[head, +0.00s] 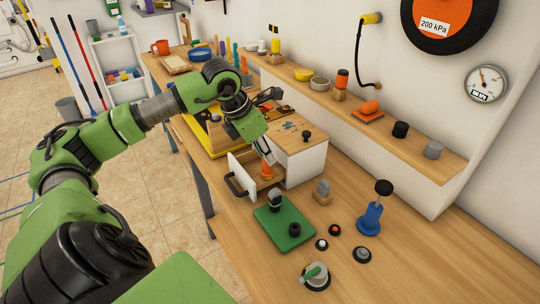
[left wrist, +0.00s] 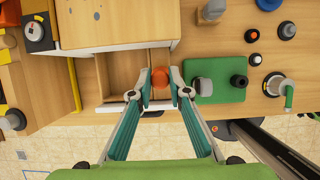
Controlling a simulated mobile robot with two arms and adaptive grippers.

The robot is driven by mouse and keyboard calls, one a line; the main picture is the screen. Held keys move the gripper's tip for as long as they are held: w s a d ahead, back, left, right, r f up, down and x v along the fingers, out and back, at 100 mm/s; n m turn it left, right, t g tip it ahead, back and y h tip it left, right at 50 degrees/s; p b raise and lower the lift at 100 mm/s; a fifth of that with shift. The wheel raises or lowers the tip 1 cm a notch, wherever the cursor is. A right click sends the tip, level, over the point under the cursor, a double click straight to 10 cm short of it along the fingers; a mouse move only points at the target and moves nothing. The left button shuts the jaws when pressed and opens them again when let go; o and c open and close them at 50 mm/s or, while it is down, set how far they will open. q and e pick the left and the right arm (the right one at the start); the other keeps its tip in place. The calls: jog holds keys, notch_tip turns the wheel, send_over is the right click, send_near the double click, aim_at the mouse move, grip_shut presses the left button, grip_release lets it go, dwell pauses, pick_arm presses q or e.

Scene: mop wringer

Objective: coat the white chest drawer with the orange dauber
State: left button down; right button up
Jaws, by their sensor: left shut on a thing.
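The white chest (head: 312,162) has a wooden top and stands on the workbench. Its drawer (head: 243,174) is pulled open, with a white front and a dark handle. In the left wrist view the drawer's white front (left wrist: 118,107) and wooden inside show below the chest. My left gripper (head: 262,153) points down over the open drawer, shut on the orange dauber (head: 267,169). The dauber (left wrist: 160,77) shows between the fingertips in the left wrist view. Whether it touches the drawer is hard to tell. My right gripper is not in view.
A green mat (head: 270,238) with a grey-and-black piece and a black knob lies just in front of the drawer. A blue-based plunger-like tool (head: 371,215) and several small knobs stand to the right. A wall shelf (head: 385,125) runs behind.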

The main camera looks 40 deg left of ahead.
pick_arm(q)
jog(key=shift+s+a+f+b, duration=0.2)
jog(key=shift+s+f+b, duration=0.1)
jog(key=shift+s+b, duration=0.25)
jog(key=shift+s+r, duration=0.2)
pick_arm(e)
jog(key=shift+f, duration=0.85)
pick_arm(q)
jog(key=shift+r, duration=0.1)
notch_tip(320, 180, up, 7)
jog(key=p, duration=0.5)
jog(key=shift+w+p, duration=0.15)
jog(key=shift+p, duration=0.2)
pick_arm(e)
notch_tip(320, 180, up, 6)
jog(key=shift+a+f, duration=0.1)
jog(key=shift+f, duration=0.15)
